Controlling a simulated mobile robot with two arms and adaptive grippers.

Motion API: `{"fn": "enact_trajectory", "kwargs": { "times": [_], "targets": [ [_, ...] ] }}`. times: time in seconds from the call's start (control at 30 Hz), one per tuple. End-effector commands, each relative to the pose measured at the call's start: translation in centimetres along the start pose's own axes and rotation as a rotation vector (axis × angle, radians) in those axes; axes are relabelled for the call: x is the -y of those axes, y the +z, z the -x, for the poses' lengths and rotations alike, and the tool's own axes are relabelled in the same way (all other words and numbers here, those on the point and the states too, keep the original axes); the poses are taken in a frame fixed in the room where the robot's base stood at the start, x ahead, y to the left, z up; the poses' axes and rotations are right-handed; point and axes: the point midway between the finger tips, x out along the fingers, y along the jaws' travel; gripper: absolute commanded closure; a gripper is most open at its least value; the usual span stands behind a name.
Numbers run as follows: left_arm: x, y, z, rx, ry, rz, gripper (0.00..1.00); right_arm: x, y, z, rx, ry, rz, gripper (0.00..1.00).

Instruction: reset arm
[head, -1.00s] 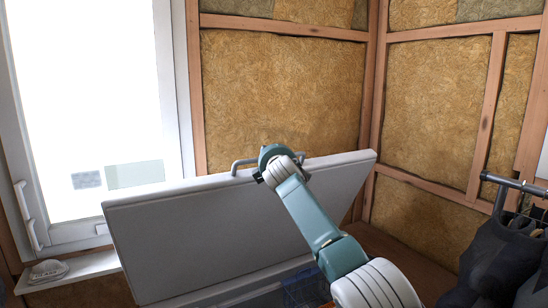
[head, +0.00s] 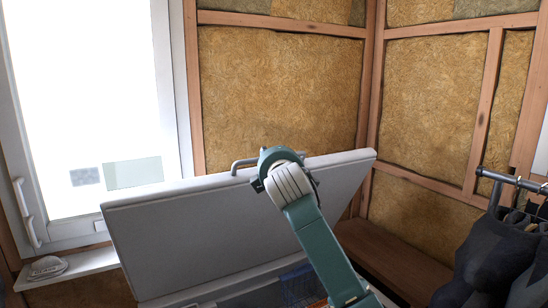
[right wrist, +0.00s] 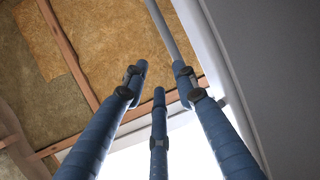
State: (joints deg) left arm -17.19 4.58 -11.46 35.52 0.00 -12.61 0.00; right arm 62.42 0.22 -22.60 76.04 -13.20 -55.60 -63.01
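My right arm rises from the bottom of the head view to the top edge of a raised grey-white lid (head: 215,225). Its wrist sits beside the lid's handle (head: 242,163) and hides the fingers there. In the right wrist view my right gripper (right wrist: 160,76) has three blue fingers, spread apart with nothing seen between them. The grey handle bar (right wrist: 165,32) runs down behind the right fingertip; whether they touch I cannot tell. The lid's underside or face (right wrist: 275,70) fills the right of that view. My left gripper is not in view.
Below the lid is an open chest with a blue wire basket (head: 300,284). A window (head: 85,100) and sill with a pale object (head: 47,267) are at left. A wooden bench (head: 390,255) and dark clothes on a rail (head: 490,250) are at right. Insulated walls stand behind.

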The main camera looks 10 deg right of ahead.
Motion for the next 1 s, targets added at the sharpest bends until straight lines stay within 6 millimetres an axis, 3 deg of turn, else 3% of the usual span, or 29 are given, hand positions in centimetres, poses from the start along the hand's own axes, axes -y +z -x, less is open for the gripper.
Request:
{"fn": "enact_trajectory", "kwargs": {
  "times": [0.47,0.57,0.67,0.87,1.0],
  "targets": [
    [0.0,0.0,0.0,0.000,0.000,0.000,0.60,0.2,0.0,1.0,0.000,-0.003,0.000,0.72],
    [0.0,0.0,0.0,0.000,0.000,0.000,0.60,1.4,0.1,1.0,0.000,-0.020,-0.016,0.72],
    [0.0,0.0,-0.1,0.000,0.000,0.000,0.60,5.1,0.3,1.4,-0.002,-0.069,-0.074,0.72],
    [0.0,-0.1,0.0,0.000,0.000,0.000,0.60,18.7,1.4,5.2,0.021,-0.264,-0.312,0.72],
    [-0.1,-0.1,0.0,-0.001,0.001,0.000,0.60,28.2,2.5,10.0,0.072,-0.412,-0.496,0.72]
  ]
}}
